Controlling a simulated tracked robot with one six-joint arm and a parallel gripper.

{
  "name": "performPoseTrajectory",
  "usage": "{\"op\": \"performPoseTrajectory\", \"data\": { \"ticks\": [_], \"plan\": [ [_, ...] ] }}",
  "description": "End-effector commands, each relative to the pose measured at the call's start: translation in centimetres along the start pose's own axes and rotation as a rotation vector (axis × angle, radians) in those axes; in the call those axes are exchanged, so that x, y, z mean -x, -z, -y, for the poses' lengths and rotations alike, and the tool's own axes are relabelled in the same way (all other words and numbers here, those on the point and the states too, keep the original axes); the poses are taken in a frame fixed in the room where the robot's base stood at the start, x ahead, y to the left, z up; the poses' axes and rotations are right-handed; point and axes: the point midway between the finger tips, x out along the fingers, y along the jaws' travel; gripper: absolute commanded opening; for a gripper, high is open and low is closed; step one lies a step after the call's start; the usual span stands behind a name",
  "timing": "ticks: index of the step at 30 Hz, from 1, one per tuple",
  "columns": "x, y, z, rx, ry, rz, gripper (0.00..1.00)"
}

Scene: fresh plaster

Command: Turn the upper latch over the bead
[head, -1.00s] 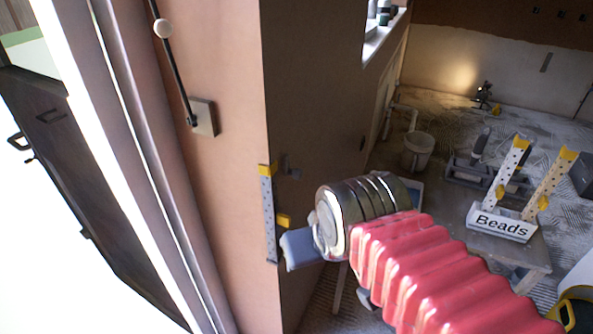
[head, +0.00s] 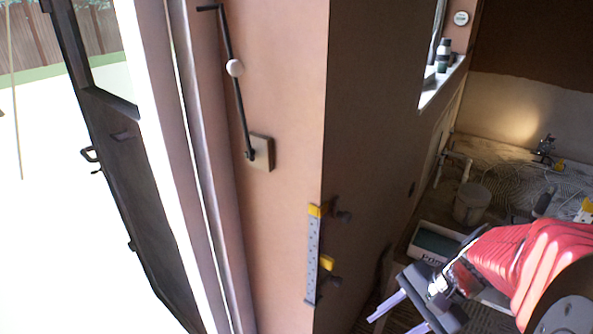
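The bead (head: 313,258) is a grey perforated strip standing upright along the wall corner. A yellow piece (head: 315,210) crosses its top end. The upper latch (head: 341,214) is a dark fitting on the shaded wall face, just right of that end. A lower latch (head: 331,281) is a similar dark fitting, with another yellow piece (head: 327,262) above it at the bead's right side. I cannot tell exactly how either latch is turned. My gripper (head: 402,316) is low and right of the bead, apart from it. Its two pale fingers are spread with nothing visible between them.
A box (head: 436,243) stands behind my gripper. A bucket (head: 471,203) is farther back. The wall around the bead is otherwise bare.

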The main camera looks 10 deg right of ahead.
Motion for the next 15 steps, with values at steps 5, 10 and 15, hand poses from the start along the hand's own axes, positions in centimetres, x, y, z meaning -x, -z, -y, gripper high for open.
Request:
{"op": "performPoseTrajectory", "data": {
  "ticks": [5,10,15],
  "plan": [
    [0.0,1.3,1.1,-0.303,0.148,0.162,0.40],
    [1.2,3.0,3.1,-0.587,0.316,0.340,0.40],
    [3.8,5.1,5.8,-0.834,0.491,0.543,0.40]
  ]
}}
